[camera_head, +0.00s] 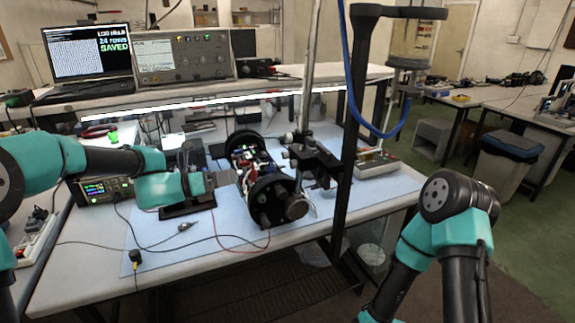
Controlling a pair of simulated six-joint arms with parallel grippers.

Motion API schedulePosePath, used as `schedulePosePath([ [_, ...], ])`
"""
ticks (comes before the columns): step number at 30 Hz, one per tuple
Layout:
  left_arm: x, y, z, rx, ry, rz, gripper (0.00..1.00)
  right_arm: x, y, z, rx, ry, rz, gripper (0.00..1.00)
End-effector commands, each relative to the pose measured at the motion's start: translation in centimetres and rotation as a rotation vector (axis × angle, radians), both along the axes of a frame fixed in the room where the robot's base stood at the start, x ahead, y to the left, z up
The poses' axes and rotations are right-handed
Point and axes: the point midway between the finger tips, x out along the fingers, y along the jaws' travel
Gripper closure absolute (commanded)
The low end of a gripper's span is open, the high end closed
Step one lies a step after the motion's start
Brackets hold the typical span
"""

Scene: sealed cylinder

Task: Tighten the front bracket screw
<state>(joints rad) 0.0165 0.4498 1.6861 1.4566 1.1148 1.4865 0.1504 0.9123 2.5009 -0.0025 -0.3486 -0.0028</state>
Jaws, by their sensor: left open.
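A cylindrical assembly (262,180) with black round end plates and exposed electronics sits on the blue mat in the middle of the bench. I cannot single out the front bracket screw at this size. My left gripper (226,179) is open, just left of the assembly, pointing right at it; I cannot tell whether the fingertips touch it. My right arm bends at the right of the picture, and its gripper is not in view.
The blue mat (345,215) has loose red and black cables at its front left. A black upright post (348,130) stands right of the assembly, between it and my right arm. A shelf behind holds a laptop (90,55) and a bench instrument (183,55).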

Motion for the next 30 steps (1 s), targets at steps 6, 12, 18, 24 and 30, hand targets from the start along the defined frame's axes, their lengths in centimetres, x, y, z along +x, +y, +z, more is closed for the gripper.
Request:
schedulePosePath([
  [6, 0.5, -1.4, 0.0, 0.001, -0.001, -0.001, 0.48, 0.0, 0.0, 0.0, 0.0, 0.0, 0.0, 0.57],
  [12, 1.4, -4.3, -0.1, 0.001, -0.001, -0.003, 0.48, 0.0, 0.0, 0.0, 0.0, 0.0, 0.0, 0.57],
  [18, 2.6, -7.5, -0.1, 0.001, -0.002, -0.003, 0.48, 0.0, 0.0, 0.0, 0.0, 0.0, 0.0, 0.57],
  [24, 3.7, -10.7, -0.1, 0.002, -0.001, -0.003, 0.48, 0.0, 0.0, 0.0, 0.0, 0.0, 0.0, 0.57],
  [30, 4.8, -13.8, -0.1, 0.002, -0.001, -0.002, 0.48, 0.0, 0.0, 0.0, 0.0, 0.0, 0.0, 0.57],
])
